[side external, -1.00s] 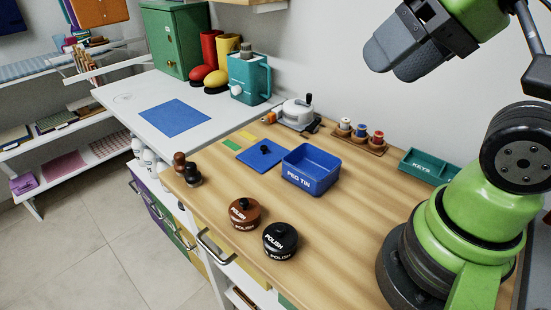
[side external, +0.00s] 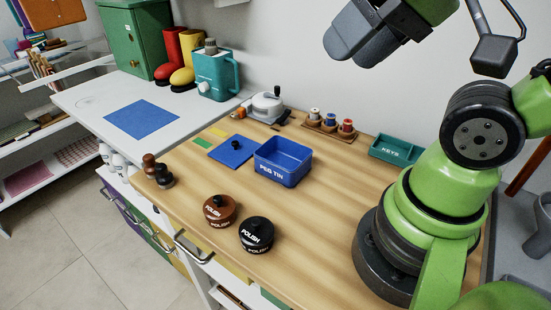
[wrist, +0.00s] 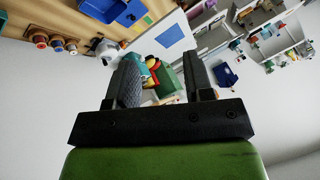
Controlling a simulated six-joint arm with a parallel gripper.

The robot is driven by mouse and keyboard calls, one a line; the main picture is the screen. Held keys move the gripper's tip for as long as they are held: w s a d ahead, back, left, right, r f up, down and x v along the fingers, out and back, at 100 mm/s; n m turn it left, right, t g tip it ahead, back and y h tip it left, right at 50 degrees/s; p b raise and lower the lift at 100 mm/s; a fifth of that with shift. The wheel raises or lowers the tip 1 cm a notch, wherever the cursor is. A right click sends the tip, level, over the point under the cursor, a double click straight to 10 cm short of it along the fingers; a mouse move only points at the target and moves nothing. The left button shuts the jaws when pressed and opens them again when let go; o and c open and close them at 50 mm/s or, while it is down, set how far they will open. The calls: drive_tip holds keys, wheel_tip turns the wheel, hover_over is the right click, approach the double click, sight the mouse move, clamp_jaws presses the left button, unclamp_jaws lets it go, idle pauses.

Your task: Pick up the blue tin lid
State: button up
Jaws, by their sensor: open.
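The blue tin lid (side external: 224,156) is a flat blue square with a black knob. It lies on the wooden bench, left of the open blue tin marked PEG TIN (side external: 284,175), with a narrow gap between them. My gripper (side external: 345,42) is high above the bench, to the upper right of the lid, far from it and empty. In the wrist view my gripper (wrist: 165,72) shows two fingers spread apart with nothing between them. The blue tin (wrist: 112,10) shows at the top edge of that view.
Brown (side external: 219,211) and black (side external: 257,235) polish tins stand at the bench front. Dark knobbed pieces (side external: 160,172) stand at the left corner. A spool rack (side external: 328,128), a grey-white device (side external: 266,104) and a green KEYS tray (side external: 398,149) line the back. Bare wood lies between.

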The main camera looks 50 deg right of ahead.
drive_tip(key=m+g+h, duration=0.5)
drive_tip(key=m+h, duration=0.1)
drive_tip(key=m, duration=0.1)
hover_over(235, 142)
drive_tip(key=s+a, duration=0.2)
drive_tip(key=f, duration=2.4)
drive_tip(key=shift+w+a+f, duration=0.15)
drive_tip(key=shift+w+f, duration=0.1)
drive_tip(key=shift+f, duration=0.1)
drive_tip(key=x, duration=0.6)
drive_tip(key=shift+w, duration=0.15)
drive_tip(key=shift+r, duration=0.1)
clamp_jaws()
